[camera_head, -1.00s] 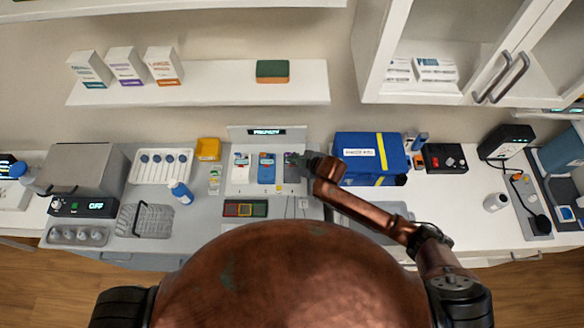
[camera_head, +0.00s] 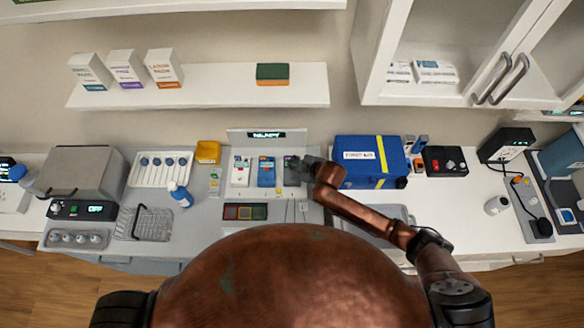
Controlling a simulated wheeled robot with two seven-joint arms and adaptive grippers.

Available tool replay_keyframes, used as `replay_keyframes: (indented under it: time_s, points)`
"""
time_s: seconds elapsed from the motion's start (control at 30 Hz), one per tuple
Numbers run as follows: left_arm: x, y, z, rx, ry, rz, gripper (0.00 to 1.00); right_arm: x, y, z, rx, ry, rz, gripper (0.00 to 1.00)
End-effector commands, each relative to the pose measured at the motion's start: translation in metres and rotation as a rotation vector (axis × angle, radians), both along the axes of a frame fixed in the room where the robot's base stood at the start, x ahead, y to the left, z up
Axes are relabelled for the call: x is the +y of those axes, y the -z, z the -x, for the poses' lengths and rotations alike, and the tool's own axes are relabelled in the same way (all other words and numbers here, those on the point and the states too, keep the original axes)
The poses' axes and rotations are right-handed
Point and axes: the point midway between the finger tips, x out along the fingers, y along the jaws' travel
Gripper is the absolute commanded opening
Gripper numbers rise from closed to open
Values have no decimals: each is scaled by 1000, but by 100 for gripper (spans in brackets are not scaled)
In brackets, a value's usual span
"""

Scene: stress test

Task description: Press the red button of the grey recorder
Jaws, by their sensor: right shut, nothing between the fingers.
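A dark grey device (camera_head: 290,180), which looks like the grey recorder, stands upright at the right end of a row on a light panel. A blue device (camera_head: 266,172) and a white device (camera_head: 240,172) stand to its left. My right gripper (camera_head: 297,165) is shut and empty, with its tip over the upper part of the grey device. It hides much of that device, and I cannot see a red button on it. Whether the tip touches it cannot be told. My left gripper is not in view.
A black box (camera_head: 452,166) with a red spot is farther right. A tray with coloured squares (camera_head: 230,212) lies in front of the devices. A small display (camera_head: 266,134) stands behind them.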

Motion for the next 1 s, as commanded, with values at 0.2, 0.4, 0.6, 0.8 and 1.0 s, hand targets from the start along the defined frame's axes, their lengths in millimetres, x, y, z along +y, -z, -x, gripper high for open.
replay_keyframes:
  time_s: [0.2,0.4,0.6,0.8,1.0]
  points:
    - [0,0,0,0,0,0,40,0,0,0,0,0,0,0]
    - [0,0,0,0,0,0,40,0,0,0,0,0,0,0]
    - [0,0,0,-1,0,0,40,0,2,0,0,0,0,0]
    - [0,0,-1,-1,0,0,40,0,8,0,1,0,1,0]
    - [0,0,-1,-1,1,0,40,0,9,0,0,0,0,0]
